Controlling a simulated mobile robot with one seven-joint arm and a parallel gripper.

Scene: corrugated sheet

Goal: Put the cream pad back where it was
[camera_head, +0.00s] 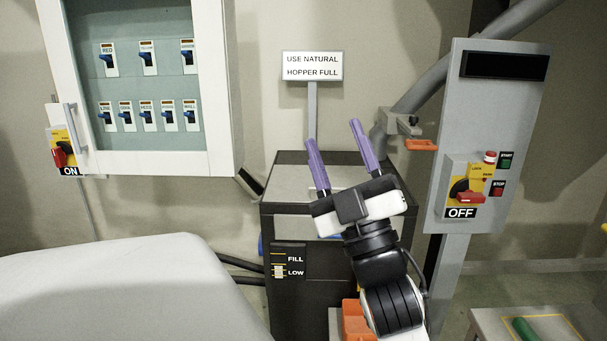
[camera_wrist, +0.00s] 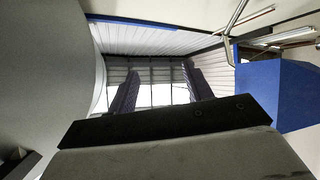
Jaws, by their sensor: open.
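I cannot make out the cream pad in either view. My gripper (camera_head: 333,132) is open, with its two purple fingers spread and pointing up, in front of the dark hopper cabinet (camera_head: 285,225) in the head view. Nothing shows between the fingers. In the wrist view my gripper (camera_wrist: 162,77) also looks empty, with the ceiling and bright windows behind the fingers.
A sign (camera_head: 312,66) reads "USE NATURAL HOPPER FULL". A switch cabinet (camera_head: 215,100) is at upper left, and a grey control post (camera_head: 497,80) marked OFF stands at right. A large pale rounded surface (camera_head: 120,290) fills the lower left. An orange clamp part (camera_head: 421,145) juts out right of the gripper.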

